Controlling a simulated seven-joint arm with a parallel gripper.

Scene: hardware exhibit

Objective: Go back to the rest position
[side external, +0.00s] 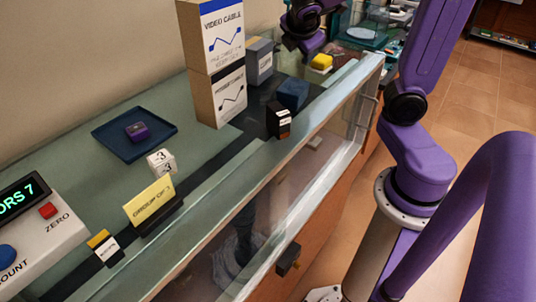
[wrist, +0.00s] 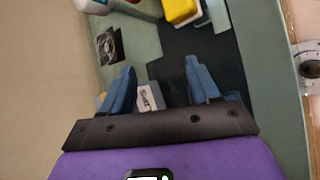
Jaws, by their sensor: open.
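My gripper (wrist: 160,72) shows in the wrist view with its two blue fingers spread apart and nothing held between them. A white label (wrist: 150,97) shows beyond the fingers, and a yellow block (wrist: 181,10) lies ahead of them. In the side external view my purple arm reaches over the far end of the counter. My gripper (side external: 306,40) is there at the top edge, partly cut off, above and left of the yellow block (side external: 321,63). Its fingers are hard to make out in that view.
Tall boxes (side external: 218,95), a grey box (side external: 260,60) and a blue block (side external: 292,94) stand near the gripper on the glass-fronted counter (side external: 90,195). Nearer are a blue tray (side external: 112,146) holding a purple block (side external: 137,131), a yellow sign (side external: 150,202) and a counting device (side external: 40,235).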

